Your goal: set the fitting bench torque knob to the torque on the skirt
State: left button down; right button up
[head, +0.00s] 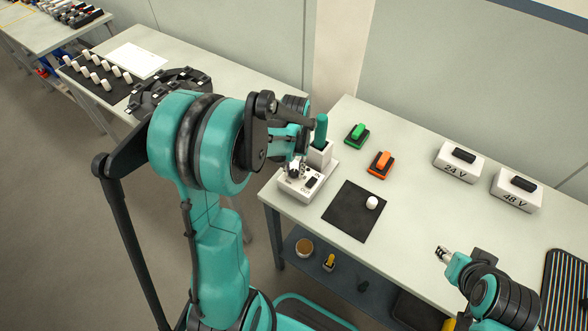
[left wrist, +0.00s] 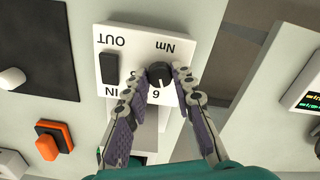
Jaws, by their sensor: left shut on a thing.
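The fitting bench unit is a white box (head: 297,191) at the left edge of the work table, and it also shows in the left wrist view (left wrist: 130,45). It is lettered OUT, IN and Nm, upside down in the wrist view. Its black torque knob (left wrist: 159,72) carries a pale pointer mark towards the lower side of that view, near a digit. My left gripper (left wrist: 161,78) is shut on the knob, one fingertip on each side. Some scale marks are hidden by the fingers. My right gripper (head: 443,253) hangs near the table's front right, too small to judge its opening.
A teal-handled tool (head: 321,130) stands in a white holder behind the box. A black mat (head: 350,222) with a white cylinder (head: 372,203) lies to its right. Green (head: 357,133) and orange (head: 381,163) switches and 24 V (head: 458,163) and 48 V (head: 517,191) boxes stand farther back.

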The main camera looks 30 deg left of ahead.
aim_at(294, 172)
pick_arm(q)
jog(key=shift+m, duration=2.1)
jog(key=c, duration=1.3)
grip_release()
jog(key=shift+o, duration=0.2)
notch_tip(294, 172, up, 12)
